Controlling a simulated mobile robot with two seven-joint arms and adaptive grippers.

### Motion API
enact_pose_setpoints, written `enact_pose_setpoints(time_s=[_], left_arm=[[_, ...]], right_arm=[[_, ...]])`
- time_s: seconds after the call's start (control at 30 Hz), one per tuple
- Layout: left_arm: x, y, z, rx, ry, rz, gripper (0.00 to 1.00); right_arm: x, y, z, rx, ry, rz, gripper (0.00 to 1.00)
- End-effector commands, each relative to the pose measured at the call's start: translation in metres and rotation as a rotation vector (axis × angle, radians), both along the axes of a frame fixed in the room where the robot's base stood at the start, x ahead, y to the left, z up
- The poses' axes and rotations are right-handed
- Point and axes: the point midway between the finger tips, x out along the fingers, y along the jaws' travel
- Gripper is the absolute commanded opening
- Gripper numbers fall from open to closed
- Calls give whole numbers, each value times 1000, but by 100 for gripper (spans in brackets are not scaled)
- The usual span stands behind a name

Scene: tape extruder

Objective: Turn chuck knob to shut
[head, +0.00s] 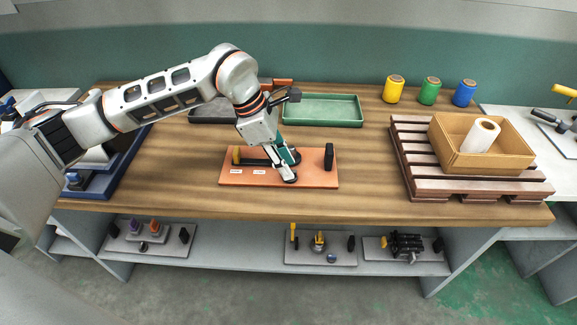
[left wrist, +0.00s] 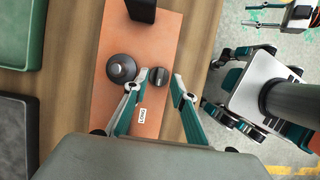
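An orange-brown board (head: 310,179) lies on the wooden bench and carries the device; it also fills the middle of the left wrist view (left wrist: 160,35). In the left wrist view a small dark knob (left wrist: 158,78) stands on the board beside a larger grey round part (left wrist: 121,69). My left gripper (left wrist: 160,78) is open, its two fingers on either side of the knob, with a gap at least on the right. In the head view my left gripper (head: 289,172) is low over the board and hides the knob. My right gripper is absent from the head view.
A black upright block (head: 329,157) stands at the board's right end. A green tray (head: 322,110) and a dark tray (head: 213,110) lie behind. A slatted pallet (head: 412,150) with a cardboard box (head: 450,156) stands right. Bench space between board and pallet is clear.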

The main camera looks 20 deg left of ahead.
Motion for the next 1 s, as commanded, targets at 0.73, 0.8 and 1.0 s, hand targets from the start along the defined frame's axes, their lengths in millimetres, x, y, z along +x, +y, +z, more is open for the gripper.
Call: enact_pose_setpoints(time_s=[0.73,0.8,1.0], left_arm=[[2,-6,-13,-1,-1,0,0],[2,-5,-13,-1,-1,-2,0],[3,-5,-13,-1,-2,-41,0]], right_arm=[[4,-1,1,-3,-6,-1,32],[4,-1,1,-3,-7,0,32],[4,-1,2,-1,-8,-1,32]])
